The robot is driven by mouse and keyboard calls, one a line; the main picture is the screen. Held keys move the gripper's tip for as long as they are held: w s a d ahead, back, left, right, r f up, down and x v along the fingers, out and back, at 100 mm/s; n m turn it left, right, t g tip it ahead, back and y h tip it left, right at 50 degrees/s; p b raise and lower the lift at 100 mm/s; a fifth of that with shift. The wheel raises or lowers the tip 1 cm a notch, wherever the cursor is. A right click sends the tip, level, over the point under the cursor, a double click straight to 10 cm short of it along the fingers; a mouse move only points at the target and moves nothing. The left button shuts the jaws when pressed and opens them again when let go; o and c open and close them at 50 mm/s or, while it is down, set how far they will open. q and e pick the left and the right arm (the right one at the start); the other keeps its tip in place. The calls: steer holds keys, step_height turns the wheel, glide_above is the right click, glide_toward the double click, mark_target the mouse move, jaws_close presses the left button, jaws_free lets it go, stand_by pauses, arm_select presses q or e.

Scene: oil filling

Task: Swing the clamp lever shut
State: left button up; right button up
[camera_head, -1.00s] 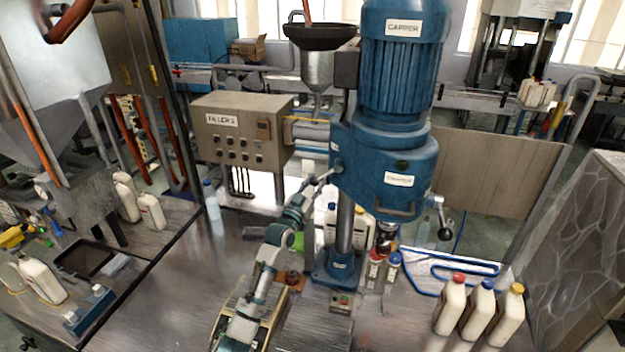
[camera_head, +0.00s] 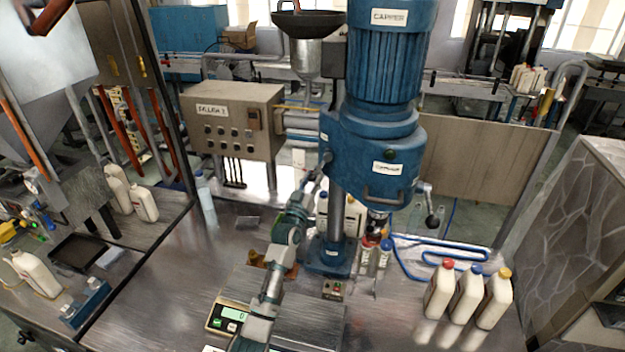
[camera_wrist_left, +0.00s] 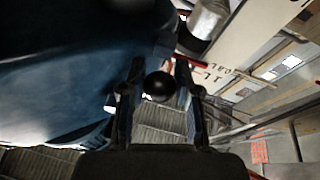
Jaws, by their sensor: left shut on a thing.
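The blue capper (camera_head: 372,140) stands on its column in the middle of the head view. My left gripper (camera_head: 325,164) is at the capper head's lower left side, where it is small and partly hidden. In the left wrist view the gripper (camera_wrist_left: 160,88) is shut on a black ball knob (camera_wrist_left: 159,86) between its two fingers. The knob appears to be the end of the clamp lever; the lever's arm is hidden. My right gripper is not in view.
A scale (camera_head: 229,317) lies under my left forearm. The filler box (camera_head: 231,121) is behind on the left. The table's front right is clear.

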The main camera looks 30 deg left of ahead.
arm_select(q)
steer(key=o, duration=0.8)
steer(key=shift+r, duration=0.15)
steer(key=shift+c, duration=0.2)
steer(key=shift+o, duration=0.3)
steer(key=shift+s+d, duration=0.1)
steer(key=shift+d, duration=0.05)
steer(key=v, duration=1.2)
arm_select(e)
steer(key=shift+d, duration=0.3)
